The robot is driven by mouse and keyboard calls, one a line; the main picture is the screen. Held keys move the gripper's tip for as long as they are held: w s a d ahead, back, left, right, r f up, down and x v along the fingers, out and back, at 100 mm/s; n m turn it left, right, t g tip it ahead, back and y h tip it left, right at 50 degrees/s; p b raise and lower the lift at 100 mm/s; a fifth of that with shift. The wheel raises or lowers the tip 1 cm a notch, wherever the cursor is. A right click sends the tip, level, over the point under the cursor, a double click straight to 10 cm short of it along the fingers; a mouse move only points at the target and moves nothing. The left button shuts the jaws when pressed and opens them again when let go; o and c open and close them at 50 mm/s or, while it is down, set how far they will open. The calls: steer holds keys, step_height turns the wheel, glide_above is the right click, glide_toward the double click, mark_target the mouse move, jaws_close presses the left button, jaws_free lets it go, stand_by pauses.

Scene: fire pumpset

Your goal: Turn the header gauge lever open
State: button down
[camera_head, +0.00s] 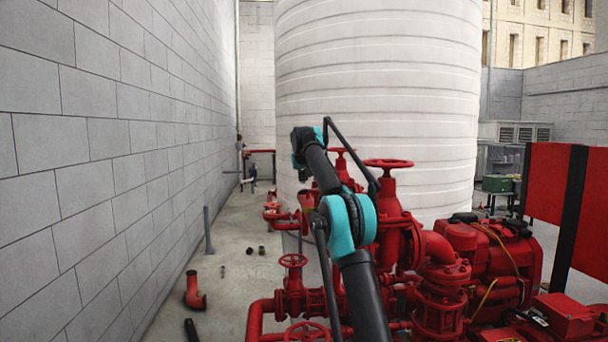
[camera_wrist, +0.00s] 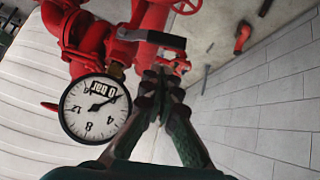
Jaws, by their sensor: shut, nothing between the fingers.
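A round white gauge (camera_wrist: 95,108) with black numbers shows at the left of the wrist view, on a brass fitting (camera_wrist: 116,71) by red pipework. A small red part (camera_wrist: 178,65) shows just beyond the tips. In the head view my arm hides the gauge and lever.
Red pumps and valves with handwheels (camera_head: 388,163) fill the right and centre of the head view. A white tank (camera_head: 380,90) stands behind. A block wall (camera_head: 100,130) runs along the left, with a loose red elbow (camera_head: 194,292) on the otherwise fairly open floor.

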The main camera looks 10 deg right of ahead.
mark_target(303, 192)
steer(key=shift+d+f, duration=0.15)
steer(key=shift+f, duration=1.2)
steer(key=shift+a+f+n+h, duration=0.25)
steer(key=shift+f+n+h, duration=0.2)
steer(key=shift+h, duration=0.35)
steer(key=shift+a+f+n+h, duration=0.2)
steer(key=shift+f+n+h, duration=0.25)
steer(key=shift+f+h, duration=0.4)
steer(key=d+f+n+t+h, duration=0.1)
steer(key=f+n+h, duration=0.1)
steer(key=f+n+t+h, duration=0.1)
steer(key=f+h, duration=0.1)
steer(key=h, duration=0.1)
steer(key=d+f+n+t+h, duration=0.1)
steer(key=f+n+h, duration=0.1)
steer(key=shift+d+n+h, duration=0.3)
steer(key=shift+d+h, duration=0.05)
steer(key=shift+d+f, duration=0.15)
steer(key=shift+d, duration=0.25)
steer(key=shift+f, duration=0.1)
